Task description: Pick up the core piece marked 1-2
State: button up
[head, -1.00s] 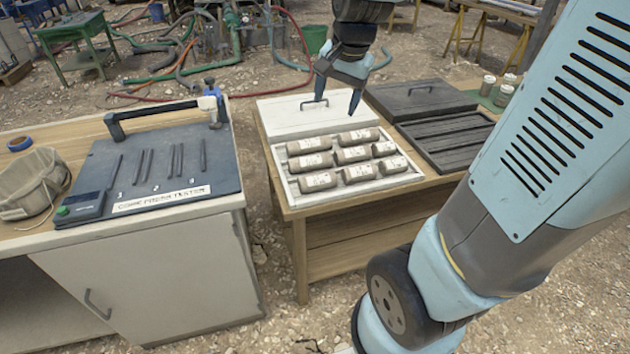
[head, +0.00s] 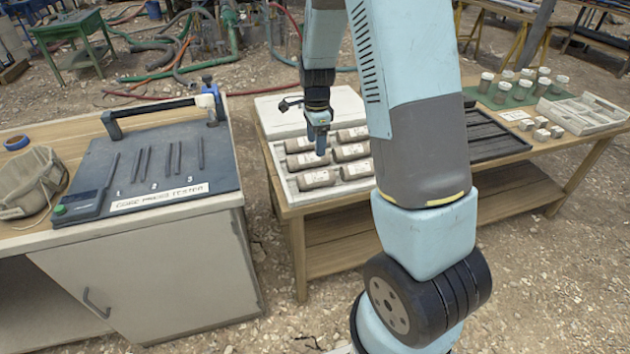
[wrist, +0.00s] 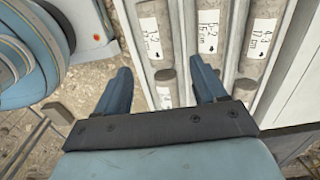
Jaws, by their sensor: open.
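In the head view I cannot tell which of the cores is this one. My gripper (head: 318,148) points down over the left part of the tray (head: 290,192).
The tray's white lid (head: 275,118) stands behind it. A dark slotted tray (head: 495,137) lies to the right, partly behind my arm. Capped sample jars stand on a green mat (head: 515,95). A bench with a dark tester board (head: 150,165) stands left across a gap.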

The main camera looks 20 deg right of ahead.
aim_at(316, 173)
notch_tip(316, 173, down, 9)
jog(key=shift+r, duration=0.2)
jog(key=shift+s+a+f, duration=0.1)
jog(key=shift+f, duration=1.2)
jog(key=shift+s+f, duration=0.1)
jog(key=shift+f, duration=1.2)
jog(key=shift+c, duration=0.5)
jog(key=c, duration=1.2)
grip_shut()
jog(key=shift+r, duration=0.1)
